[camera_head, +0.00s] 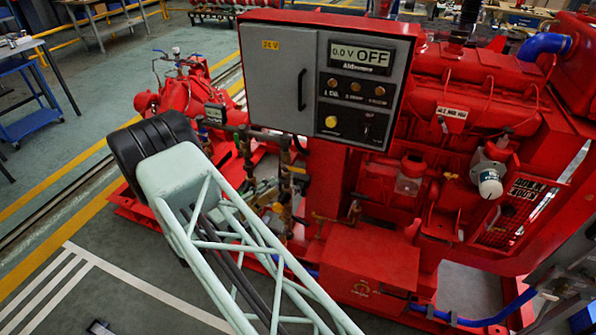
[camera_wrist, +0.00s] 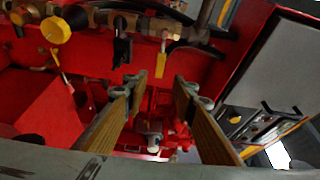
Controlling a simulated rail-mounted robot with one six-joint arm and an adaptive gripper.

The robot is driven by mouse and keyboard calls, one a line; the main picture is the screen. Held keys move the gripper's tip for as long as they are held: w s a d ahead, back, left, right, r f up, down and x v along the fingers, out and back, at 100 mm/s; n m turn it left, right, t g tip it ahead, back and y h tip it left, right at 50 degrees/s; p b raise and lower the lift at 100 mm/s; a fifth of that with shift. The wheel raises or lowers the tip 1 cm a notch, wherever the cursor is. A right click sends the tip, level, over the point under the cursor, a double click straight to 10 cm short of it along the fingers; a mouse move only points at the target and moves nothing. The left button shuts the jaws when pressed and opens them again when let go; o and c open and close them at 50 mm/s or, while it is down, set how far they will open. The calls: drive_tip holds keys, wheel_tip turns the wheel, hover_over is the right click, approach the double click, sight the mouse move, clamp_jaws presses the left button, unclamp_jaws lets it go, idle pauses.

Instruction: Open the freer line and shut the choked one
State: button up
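In the wrist view, a black lever handle (camera_wrist: 122,48) and a yellow lever handle (camera_wrist: 161,60) hang side by side from pipework along the top. Which pipe is freer and which is choked does not show. My gripper (camera_wrist: 160,92) is open and empty, its two fingers apart below the handles in the picture; no contact shows. In the head view, pipework with small valves (camera_head: 288,172) sits left of the red pedestal, partly hidden by my arm. My gripper cannot be made out there.
A grey control cabinet (camera_head: 278,78) with a display reading "0.0 V OFF" (camera_head: 361,54) overhangs the pipework. The red engine (camera_head: 470,90) fills the right. In the wrist view, a yellow round knob (camera_wrist: 56,30) is at upper left and a dark panel (camera_wrist: 250,120) at right.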

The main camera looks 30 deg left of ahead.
sight(297, 171)
drive_tip(key=shift+w, duration=0.1)
drive_tip(key=shift+b+x, duration=0.85)
drive_tip(key=shift+x, duration=6)
drive_tip(key=shift+c, duration=0.5)
clamp_jaws()
